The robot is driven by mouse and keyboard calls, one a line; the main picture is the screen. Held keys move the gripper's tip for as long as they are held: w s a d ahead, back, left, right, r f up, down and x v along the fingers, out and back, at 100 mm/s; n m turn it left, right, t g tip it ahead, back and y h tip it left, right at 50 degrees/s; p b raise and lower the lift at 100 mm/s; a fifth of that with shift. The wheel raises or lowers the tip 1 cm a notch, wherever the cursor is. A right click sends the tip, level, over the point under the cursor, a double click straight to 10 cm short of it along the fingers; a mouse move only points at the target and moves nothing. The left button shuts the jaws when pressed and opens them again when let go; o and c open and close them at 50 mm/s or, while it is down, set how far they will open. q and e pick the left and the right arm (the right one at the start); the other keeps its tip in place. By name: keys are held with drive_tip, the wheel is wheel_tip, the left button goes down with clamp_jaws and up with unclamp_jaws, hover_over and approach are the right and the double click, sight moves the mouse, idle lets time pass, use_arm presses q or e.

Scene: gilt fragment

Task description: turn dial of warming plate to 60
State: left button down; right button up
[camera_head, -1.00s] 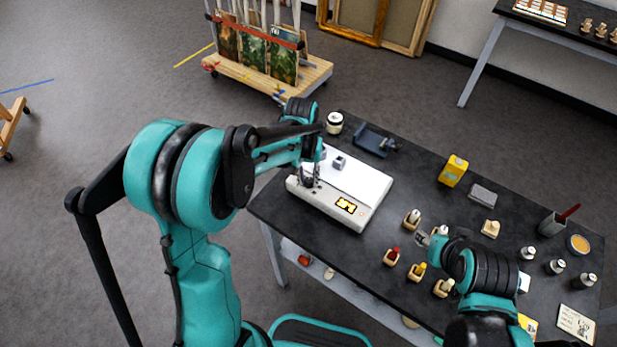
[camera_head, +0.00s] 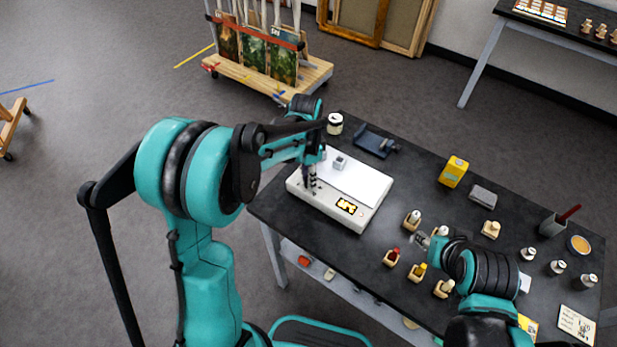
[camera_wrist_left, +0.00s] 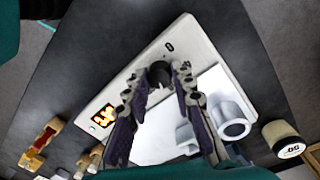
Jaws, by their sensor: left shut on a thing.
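The white warming plate (camera_head: 372,208) sits on the near left part of the black table. Its lit orange display (camera_head: 346,206) is on the front panel, and its digits are too small to read with certainty; it also shows in the left wrist view (camera_wrist_left: 104,115). The dark round dial (camera_wrist_left: 159,73) shows in the left wrist view between the fingertips of my left gripper (camera_wrist_left: 160,80), which is shut on it. In the head view my left gripper (camera_head: 311,186) is over the panel's left end. My right gripper (camera_head: 424,240) is near small bottles; its jaws are unclear.
A grey metal piece (camera_head: 339,163) stands on the plate's top. A white-lidded jar (camera_head: 335,123) and a dark blue holder (camera_head: 376,143) are behind it. Several bottles in wooden holders (camera_head: 391,257), a yellow carton (camera_head: 453,172) and a grey block (camera_head: 483,196) are to the right.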

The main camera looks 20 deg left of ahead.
use_arm(q)
drive_tip(key=m, duration=0.7)
drive_tip(key=shift+y, duration=0.3)
idle(0.4)
drive_tip(key=c, duration=1.3)
unclamp_jaws()
drive_tip(key=r, duration=1.2)
drive_tip(key=shift+w, duration=0.4)
